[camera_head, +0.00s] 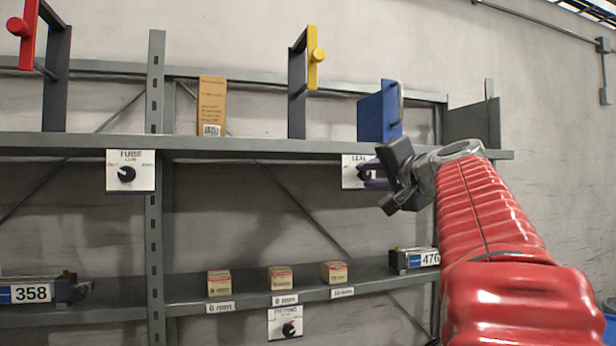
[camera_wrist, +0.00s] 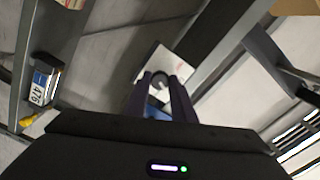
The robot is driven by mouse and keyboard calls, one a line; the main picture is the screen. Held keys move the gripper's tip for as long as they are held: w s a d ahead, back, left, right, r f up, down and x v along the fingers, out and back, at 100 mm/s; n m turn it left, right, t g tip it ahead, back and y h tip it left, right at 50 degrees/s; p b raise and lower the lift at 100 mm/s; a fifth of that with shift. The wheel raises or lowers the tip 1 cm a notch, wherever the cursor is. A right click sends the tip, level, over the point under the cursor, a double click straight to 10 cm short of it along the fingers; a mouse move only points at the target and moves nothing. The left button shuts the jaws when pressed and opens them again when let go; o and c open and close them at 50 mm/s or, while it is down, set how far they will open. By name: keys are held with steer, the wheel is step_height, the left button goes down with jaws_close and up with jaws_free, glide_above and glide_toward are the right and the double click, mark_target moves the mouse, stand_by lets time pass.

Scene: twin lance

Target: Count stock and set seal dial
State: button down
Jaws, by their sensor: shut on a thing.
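A white dial plate (camera_head: 349,168) is on the upper shelf's front edge; its partly hidden label seems to end in "EAL". My gripper (camera_head: 368,174) is at this plate, its fingers shut on the dark knob. In the wrist view the gripper (camera_wrist: 162,92) has its purple fingers on either side of the knob (camera_wrist: 160,80), with the white plate behind it. The pointer's setting is hidden. Three small tan boxes stand apart on the lower shelf: left (camera_head: 219,283), middle (camera_head: 280,278) and right (camera_head: 334,272). Size labels in mm sit below them.
Other dials are marked TUBE (camera_head: 130,171) and, less legibly, a lower one (camera_head: 285,323). Units 358 (camera_head: 40,291) and 476 (camera_head: 414,260) lie on the lower shelf. Red (camera_head: 27,35), yellow (camera_head: 312,58) and blue (camera_head: 378,112) handled pieces and a tan carton (camera_head: 212,105) stand above.

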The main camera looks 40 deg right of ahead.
steer(key=m, duration=0.4)
steer(key=shift+d+f, duration=0.1)
steer(key=shift+f, duration=0.1)
steer(key=shift+m, duration=1.6)
steer(key=shift+f, duration=0.1)
steer(key=c, duration=1.8)
jaws_free()
steer(key=shift+c, duration=0.2)
steer(key=o, duration=0.4)
steer(key=shift+c, duration=0.2)
steer(key=shift+s+r, duration=0.1)
steer(key=shift+r, duration=0.1)
steer(key=v, duration=1.3)
steer(key=shift+s, duration=0.3)
